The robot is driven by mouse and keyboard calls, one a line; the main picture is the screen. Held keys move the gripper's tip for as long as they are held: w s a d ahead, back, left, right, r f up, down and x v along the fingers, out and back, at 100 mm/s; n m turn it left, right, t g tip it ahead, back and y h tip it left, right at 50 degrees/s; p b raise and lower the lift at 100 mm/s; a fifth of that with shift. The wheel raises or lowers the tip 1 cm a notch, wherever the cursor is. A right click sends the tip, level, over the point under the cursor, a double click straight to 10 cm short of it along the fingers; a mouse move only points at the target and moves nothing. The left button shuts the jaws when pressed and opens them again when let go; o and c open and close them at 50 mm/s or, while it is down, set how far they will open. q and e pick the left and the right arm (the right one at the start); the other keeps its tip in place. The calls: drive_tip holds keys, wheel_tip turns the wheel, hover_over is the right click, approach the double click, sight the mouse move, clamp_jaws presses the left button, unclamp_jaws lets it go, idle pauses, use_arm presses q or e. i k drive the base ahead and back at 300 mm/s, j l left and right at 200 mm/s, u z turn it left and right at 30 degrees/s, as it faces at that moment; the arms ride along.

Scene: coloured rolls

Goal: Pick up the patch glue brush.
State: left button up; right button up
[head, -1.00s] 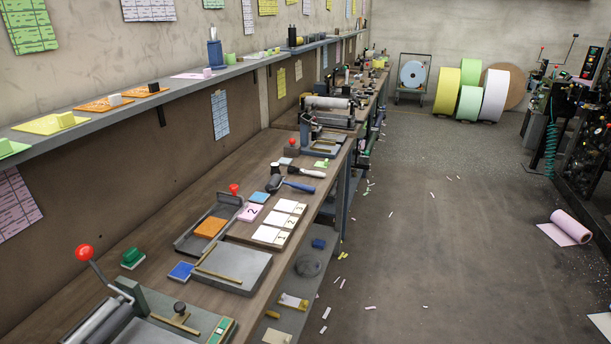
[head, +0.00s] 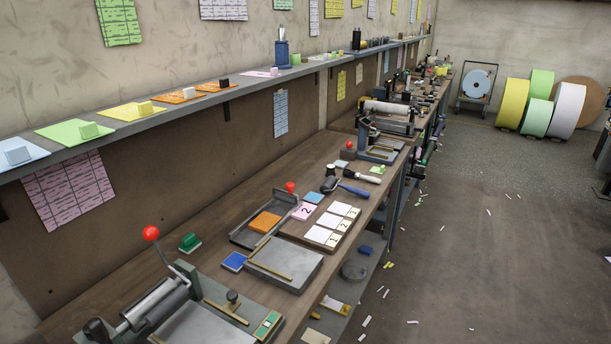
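On the long wooden workbench (head: 215,262), a brush-like tool (head: 362,176) with a dark handle and a pale end lies towards the far part, in the head view. It looks most like the glue brush, but it is small and I cannot be sure. A blue-handled tool (head: 352,189) with a dark head lies just in front of it. A small dark pot (head: 331,171) stands at its left. Neither of my grippers is in view.
Nearer on the bench are a press with a red-knobbed lever (head: 152,234), a grey tray (head: 285,263) and numbered white cards (head: 332,225). A shelf (head: 170,118) runs along the wall above. The floor (head: 480,260) at right is open, with paper scraps.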

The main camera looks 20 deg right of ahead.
sight(346, 172)
drive_tip(key=i+l+u, duration=0.2)
drive_tip(key=l+u, duration=0.3)
drive_tip(key=i+l+u, duration=0.1)
drive_tip(key=l+u, duration=0.9)
